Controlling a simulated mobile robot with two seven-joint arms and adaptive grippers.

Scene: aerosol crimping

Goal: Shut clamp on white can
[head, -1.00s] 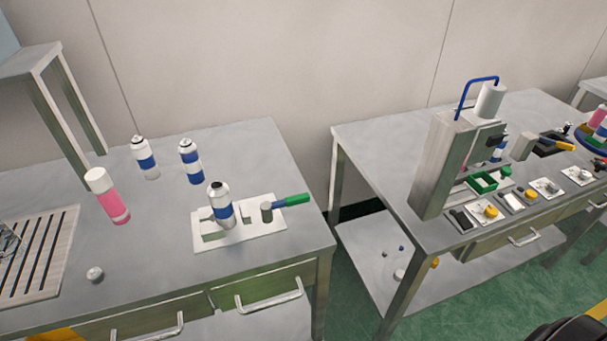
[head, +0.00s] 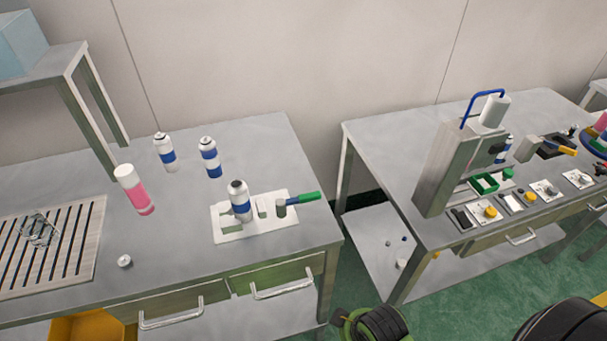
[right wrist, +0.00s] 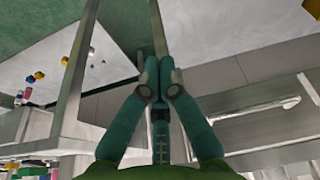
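The white can (head: 240,205) with a blue band and dark top stands upright on the clamp's white base plate (head: 228,236). The clamp's grey block (head: 281,208) and green handle (head: 309,197) are right of the can. The handle points right, nearly flat. A pale block stands between can and grey block; I cannot tell whether anything presses on the can. My right gripper (right wrist: 156,68) shows in the right wrist view with fingertips together and nothing seen between them. A green and black arm part of mine is at the head view's bottom edge. My left gripper is out of view.
Two similar cans (head: 210,157) (head: 165,152), a pink bottle (head: 134,189) and a small white cap (head: 124,261) stand on the left table. A slatted rack (head: 85,240) lies at left. A press (head: 459,160) stands on the right table, across a gap.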

